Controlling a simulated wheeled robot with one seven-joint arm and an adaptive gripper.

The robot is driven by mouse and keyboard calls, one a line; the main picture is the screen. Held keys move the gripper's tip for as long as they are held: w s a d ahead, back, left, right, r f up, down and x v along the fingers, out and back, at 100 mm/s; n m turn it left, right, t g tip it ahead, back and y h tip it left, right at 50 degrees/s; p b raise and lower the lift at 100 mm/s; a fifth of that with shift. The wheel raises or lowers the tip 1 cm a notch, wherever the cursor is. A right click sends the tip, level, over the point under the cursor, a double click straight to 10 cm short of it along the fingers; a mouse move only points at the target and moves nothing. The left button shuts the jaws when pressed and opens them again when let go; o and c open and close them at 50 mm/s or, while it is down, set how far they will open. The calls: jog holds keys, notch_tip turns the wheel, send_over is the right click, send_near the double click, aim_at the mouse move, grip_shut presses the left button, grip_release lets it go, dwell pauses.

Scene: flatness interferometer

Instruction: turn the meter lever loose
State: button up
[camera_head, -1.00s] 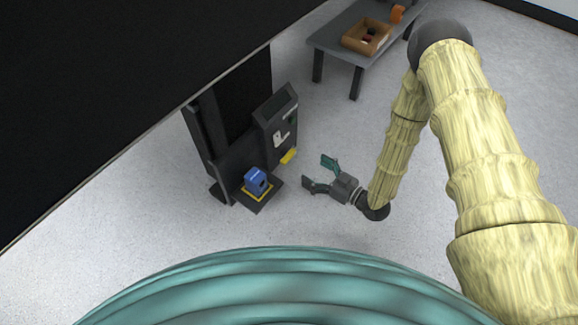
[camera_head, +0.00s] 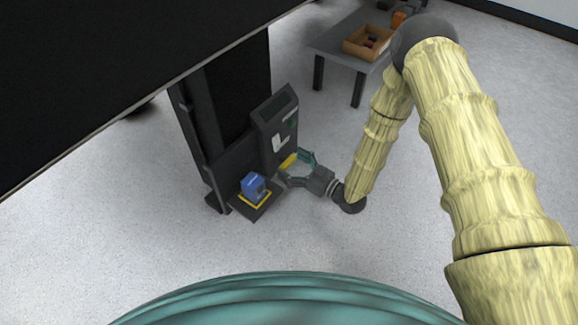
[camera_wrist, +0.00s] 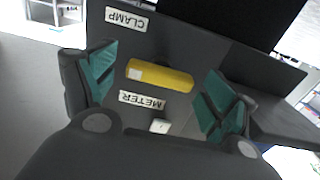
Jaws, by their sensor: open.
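The yellow lever (camera_head: 288,161) sits low on the front of the dark instrument (camera_head: 275,122). In the wrist view the yellow lever (camera_wrist: 160,76) lies across the dark panel, between a CLAMP label (camera_wrist: 127,19) and a METER label (camera_wrist: 142,100), both upside down. My gripper (camera_head: 294,169) is at the lever, its teal-padded fingers spread wide. In the wrist view my gripper (camera_wrist: 161,88) has one finger beyond each end of the lever, with gaps on both sides. I cannot tell whether either finger touches the instrument.
A blue block (camera_head: 253,186) sits on a yellow-edged plate left of my gripper. A grey table (camera_head: 332,45) with a cardboard box (camera_head: 366,43) stands at the back. A large black panel (camera_head: 110,70) overhangs the upper left. Floor to the right is clear.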

jog(key=shift+x, duration=0.8)
jog(key=c, duration=1)
